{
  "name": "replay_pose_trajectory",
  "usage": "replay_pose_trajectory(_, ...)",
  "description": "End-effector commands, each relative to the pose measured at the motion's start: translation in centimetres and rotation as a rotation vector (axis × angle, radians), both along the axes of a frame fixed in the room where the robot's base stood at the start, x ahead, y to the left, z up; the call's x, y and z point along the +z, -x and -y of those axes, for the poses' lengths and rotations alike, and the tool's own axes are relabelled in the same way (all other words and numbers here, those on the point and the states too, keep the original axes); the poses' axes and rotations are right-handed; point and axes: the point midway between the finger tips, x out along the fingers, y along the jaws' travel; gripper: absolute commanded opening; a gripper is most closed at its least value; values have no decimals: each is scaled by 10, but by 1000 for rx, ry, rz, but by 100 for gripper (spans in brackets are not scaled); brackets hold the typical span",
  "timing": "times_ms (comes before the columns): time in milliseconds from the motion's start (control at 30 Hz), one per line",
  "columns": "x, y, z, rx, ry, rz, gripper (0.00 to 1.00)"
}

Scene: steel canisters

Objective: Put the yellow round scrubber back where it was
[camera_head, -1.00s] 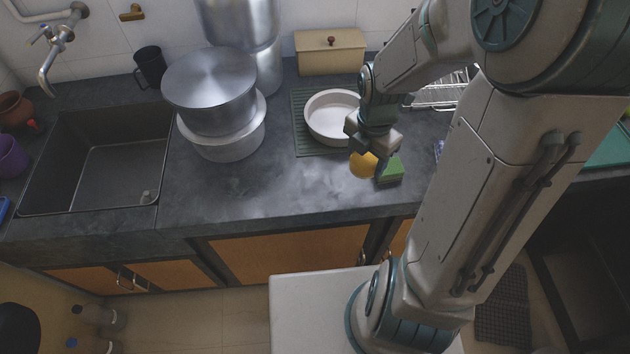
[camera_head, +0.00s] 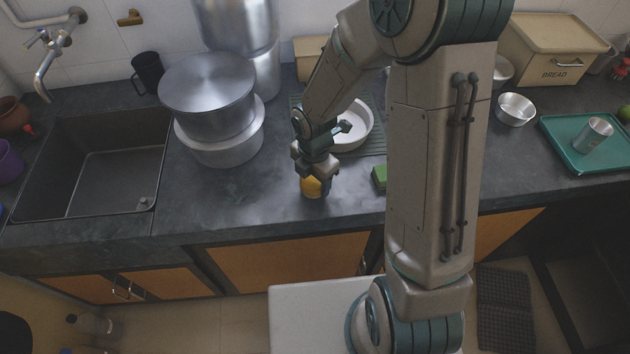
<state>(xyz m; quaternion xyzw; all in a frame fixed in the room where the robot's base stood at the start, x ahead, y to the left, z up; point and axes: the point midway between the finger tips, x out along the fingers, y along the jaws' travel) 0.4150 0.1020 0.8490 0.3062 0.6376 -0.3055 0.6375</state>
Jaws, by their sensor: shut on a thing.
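My gripper (camera_head: 311,180) is shut on the yellow round scrubber (camera_head: 311,188), over the front part of the dark counter. The gripper's fingers hide part of the scrubber. I cannot tell whether the scrubber touches the counter. A green sponge block (camera_head: 380,177) lies to the right of it, partly behind my arm.
Stacked steel pots (camera_head: 210,95) stand to the left, beside the sink (camera_head: 105,165). A white bowl (camera_head: 354,128) sits on a green ribbed mat (camera_head: 374,146) behind my gripper. A teal tray (camera_head: 570,150) with a steel cup (camera_head: 593,133) is at right. The counter front left of my gripper is clear.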

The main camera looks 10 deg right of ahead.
Motion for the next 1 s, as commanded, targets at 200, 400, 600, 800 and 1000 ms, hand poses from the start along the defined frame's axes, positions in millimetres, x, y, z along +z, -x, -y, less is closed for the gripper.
replay_pose_trajectory(200, -13, 0, 0, 1, 1, 1, 38)
replay_pose_trajectory(400, -14, 0, 0, 1, 1, 1, 38)
replay_pose_trajectory(600, -16, 0, 0, 0, 1, 1, 81)
replay_pose_trajectory(800, -16, 0, 0, 0, 1, 1, 81)
replay_pose_trajectory(1000, -9, 0, 1, 0, 0, 2, 81)
